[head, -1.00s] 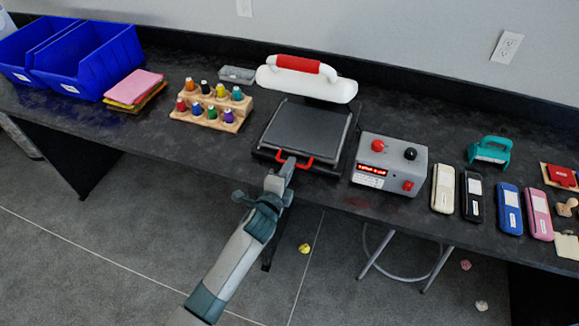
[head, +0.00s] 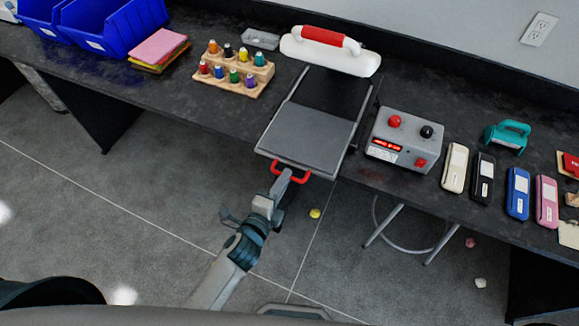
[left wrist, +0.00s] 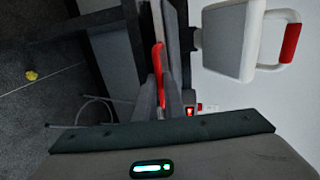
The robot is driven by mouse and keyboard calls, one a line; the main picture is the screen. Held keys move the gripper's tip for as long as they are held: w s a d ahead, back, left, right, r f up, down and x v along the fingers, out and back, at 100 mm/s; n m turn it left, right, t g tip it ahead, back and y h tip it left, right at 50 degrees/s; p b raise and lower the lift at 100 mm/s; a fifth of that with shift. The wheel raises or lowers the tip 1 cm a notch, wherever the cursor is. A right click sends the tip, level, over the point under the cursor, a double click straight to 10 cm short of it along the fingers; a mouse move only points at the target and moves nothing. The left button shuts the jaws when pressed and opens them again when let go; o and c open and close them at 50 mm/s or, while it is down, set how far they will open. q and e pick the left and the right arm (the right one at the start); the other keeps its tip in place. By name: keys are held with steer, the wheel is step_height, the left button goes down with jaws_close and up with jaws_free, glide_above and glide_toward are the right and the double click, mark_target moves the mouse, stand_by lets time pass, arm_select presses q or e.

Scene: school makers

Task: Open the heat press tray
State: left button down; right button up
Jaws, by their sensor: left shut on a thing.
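The heat press has a grey tray (head: 304,134) with a red handle (head: 304,176) at its front. The tray is slid out toward me, its front part past the table's edge. The white press head with its red grip (head: 330,52) stands behind it and also shows in the left wrist view (left wrist: 240,40). My left gripper (head: 284,178) is shut on the red handle at its left part. In the left wrist view the red handle (left wrist: 158,68) lies between the fingers. My right gripper is in neither view.
A grey control box (head: 402,138) stands right of the press, then several staplers (head: 482,176) and a teal tool (head: 507,136). A wooden spool rack (head: 232,72) and blue bins (head: 110,24) are on the left. A stool (head: 410,232) is under the table.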

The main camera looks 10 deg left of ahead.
arm_select(q)
steer(key=shift+s, duration=0.15)
steer(key=c, duration=1.9)
jaws_free()
steer(key=shift+o, duration=0.2)
steer(key=shift+a, duration=0.1)
steer(key=b+v, duration=0.4)
steer(key=v, duration=1.3)
steer(key=shift+b, duration=0.3)
steer(key=shift+s+f, duration=0.15)
steer(key=shift+f, duration=0.05)
